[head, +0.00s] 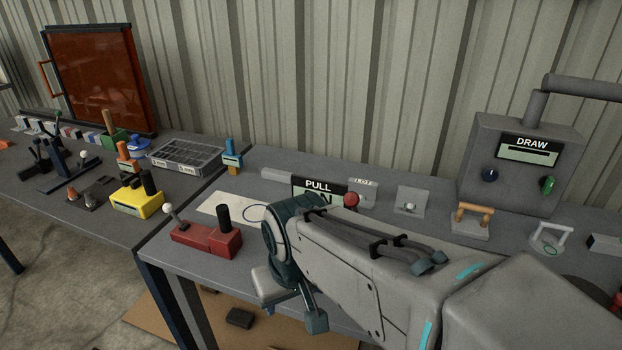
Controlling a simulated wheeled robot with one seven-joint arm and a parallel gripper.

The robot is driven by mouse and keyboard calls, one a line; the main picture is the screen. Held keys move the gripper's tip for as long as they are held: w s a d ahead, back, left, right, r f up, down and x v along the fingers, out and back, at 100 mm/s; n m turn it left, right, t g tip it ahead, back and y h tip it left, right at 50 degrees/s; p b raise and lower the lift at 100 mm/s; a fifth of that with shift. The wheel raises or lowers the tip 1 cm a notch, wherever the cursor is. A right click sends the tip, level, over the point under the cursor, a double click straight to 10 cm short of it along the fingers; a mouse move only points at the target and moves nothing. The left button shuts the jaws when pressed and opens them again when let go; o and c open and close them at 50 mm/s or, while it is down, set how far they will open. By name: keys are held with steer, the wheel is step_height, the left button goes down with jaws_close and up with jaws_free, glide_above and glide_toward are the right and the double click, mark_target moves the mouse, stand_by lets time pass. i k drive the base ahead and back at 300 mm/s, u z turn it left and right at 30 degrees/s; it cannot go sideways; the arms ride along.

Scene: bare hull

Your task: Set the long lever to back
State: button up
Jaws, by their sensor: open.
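Several levers stand on the benches, and I cannot tell for sure which is the long lever. A red box (207,240) at the front edge of the right bench has a thin lever with a pale knob (169,208) on its left and a thick black upright grip (223,217) on its right. On the left bench, a dark frame (62,172) carries a tall dark lever (57,126). My gripper (292,303) points down at the bench's front edge, right of the red box. Its fingers are apart, with nothing seen between them; my arm partly hides it.
A yellow box (138,201) with a black grip stands on the left bench near a grey parts tray (187,157). A PULL sign (319,189) and red knob (351,199) are behind my arm. A grey DRAW box (522,165) stands at the back right.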

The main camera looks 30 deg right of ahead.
mark_target(351, 200)
steer(key=z, duration=0.9)
steer(key=i, duration=0.15)
steer(key=u, duration=0.8)
steer(key=k, duration=0.4)
steer(key=z, duration=0.75)
steer(key=i, duration=0.35)
steer(key=u, duration=0.25)
steer(key=k, duration=0.25)
